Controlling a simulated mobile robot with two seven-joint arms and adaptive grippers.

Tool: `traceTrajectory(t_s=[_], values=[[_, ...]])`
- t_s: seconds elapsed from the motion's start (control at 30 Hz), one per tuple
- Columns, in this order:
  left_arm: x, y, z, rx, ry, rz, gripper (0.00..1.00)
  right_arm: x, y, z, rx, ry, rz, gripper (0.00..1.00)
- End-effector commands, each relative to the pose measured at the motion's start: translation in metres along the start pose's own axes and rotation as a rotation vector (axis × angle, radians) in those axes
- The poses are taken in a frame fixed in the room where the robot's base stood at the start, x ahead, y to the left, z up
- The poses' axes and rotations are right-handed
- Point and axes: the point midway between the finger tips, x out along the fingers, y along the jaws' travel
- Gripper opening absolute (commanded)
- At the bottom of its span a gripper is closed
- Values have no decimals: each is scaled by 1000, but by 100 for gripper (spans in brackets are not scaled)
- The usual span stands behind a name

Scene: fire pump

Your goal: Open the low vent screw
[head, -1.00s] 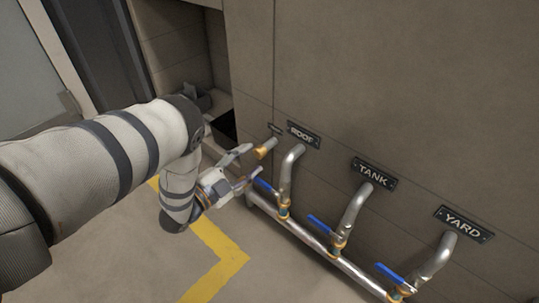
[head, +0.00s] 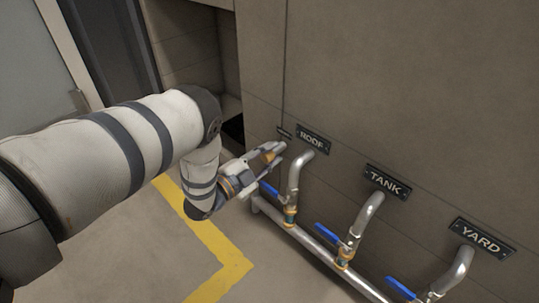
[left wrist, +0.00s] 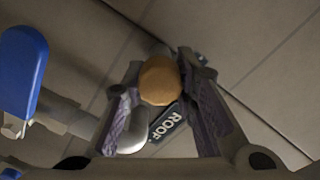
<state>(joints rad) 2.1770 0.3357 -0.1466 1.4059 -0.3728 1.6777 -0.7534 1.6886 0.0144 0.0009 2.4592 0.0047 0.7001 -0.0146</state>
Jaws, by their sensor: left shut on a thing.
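The low vent screw is a brass-coloured knob at the wall, left of the ROOF pipe. It shows best in the left wrist view as a round tan end (left wrist: 160,82) between my finger pads. In the head view a little of its brass (head: 268,157) shows among the fingers. My left gripper (head: 272,153) is shut on the knob, with one finger on either side; it fills the lower part of the left wrist view (left wrist: 160,100). The small plate above the knob (head: 284,132) is too small to read. My right gripper is not in view.
The ROOF pipe (head: 297,177) and its blue lever (head: 269,191) stand just right of my gripper. TANK (head: 366,213) and YARD (head: 455,270) pipes follow along the lower manifold (head: 326,258). The floor at left, with a yellow line (head: 226,247), is clear.

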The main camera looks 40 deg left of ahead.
Motion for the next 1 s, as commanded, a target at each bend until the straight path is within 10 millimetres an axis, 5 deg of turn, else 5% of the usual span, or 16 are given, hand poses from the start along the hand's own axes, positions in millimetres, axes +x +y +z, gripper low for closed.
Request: traceTrajectory(t_s=[0.37, 1.0], values=[[0, -3, 0, -165, -1, -2, 0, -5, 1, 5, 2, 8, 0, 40], [0, -4, 2, -767, -1, -2, 0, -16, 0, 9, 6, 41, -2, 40]])
